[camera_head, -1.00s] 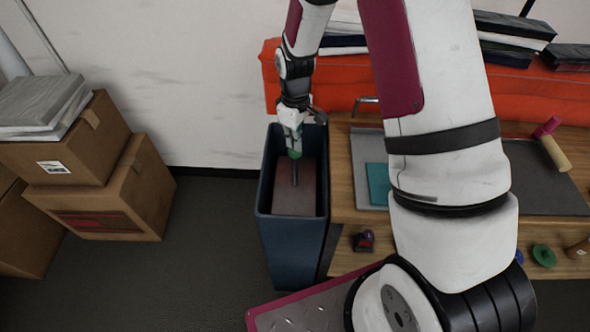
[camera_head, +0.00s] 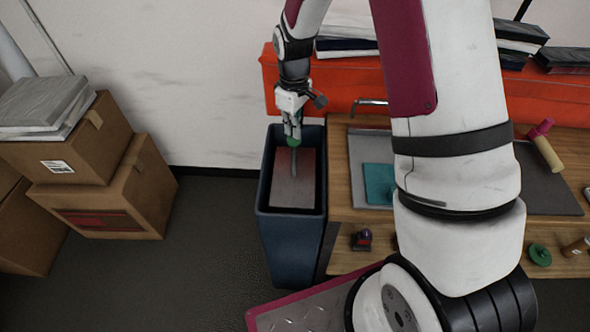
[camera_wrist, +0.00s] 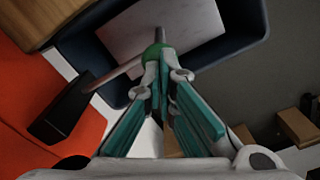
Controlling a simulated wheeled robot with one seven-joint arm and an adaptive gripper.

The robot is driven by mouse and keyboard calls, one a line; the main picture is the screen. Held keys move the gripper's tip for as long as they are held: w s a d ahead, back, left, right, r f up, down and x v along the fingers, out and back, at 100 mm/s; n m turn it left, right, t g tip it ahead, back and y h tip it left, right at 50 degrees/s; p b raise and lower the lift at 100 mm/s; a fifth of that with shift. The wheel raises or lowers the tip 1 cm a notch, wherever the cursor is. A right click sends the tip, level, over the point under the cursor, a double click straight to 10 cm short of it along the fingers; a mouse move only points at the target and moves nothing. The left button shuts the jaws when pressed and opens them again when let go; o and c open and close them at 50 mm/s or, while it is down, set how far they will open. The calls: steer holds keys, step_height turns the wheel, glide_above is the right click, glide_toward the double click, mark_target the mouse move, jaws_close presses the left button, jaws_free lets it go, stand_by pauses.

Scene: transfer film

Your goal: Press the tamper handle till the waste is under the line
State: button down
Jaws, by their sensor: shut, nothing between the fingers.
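The tamper stands in a tall dark blue bin (camera_head: 290,258). Its flat reddish-brown plate (camera_head: 297,195) lies inside the walls, and a thin grey rod (camera_head: 294,165) rises from it to a green knob (camera_head: 294,142). My gripper (camera_head: 292,134) points down over the bin, its fingers shut, with the tips at the knob. In the wrist view the fingertips (camera_wrist: 163,72) meet right behind the green knob (camera_wrist: 160,50), apparently touching it. The plate (camera_wrist: 125,32) shows pale beyond. The waste below the plate and the line are hidden.
A wooden bench (camera_head: 342,200) with a grey tray (camera_head: 362,150) and a teal pad (camera_head: 379,183) adjoins the bin on the right. A red container (camera_head: 350,92) stands behind it. Cardboard boxes (camera_head: 110,205) stand at left, with bare floor between them and the bin.

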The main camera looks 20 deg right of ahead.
step_height(320, 180, up, 8)
steer(key=p, duration=0.2)
steer(key=shift+r, duration=0.2)
stand_by(0.6)
stand_by(0.4)
steer(key=s+r+m+t, duration=0.2)
steer(key=s+r, duration=0.3)
steer(key=r, duration=0.6)
steer(key=s+r+m+t, duration=0.1)
steer(key=s+r+m, duration=0.1)
steer(key=s+r, duration=0.4)
steer(key=s+r+m+t, duration=0.2)
steer(key=s+r, duration=0.4)
steer(key=s, duration=1.1)
steer(key=shift+s+m+t, duration=0.25)
steer(key=shift+m+t, duration=0.05)
steer(key=shift+m, duration=0.4)
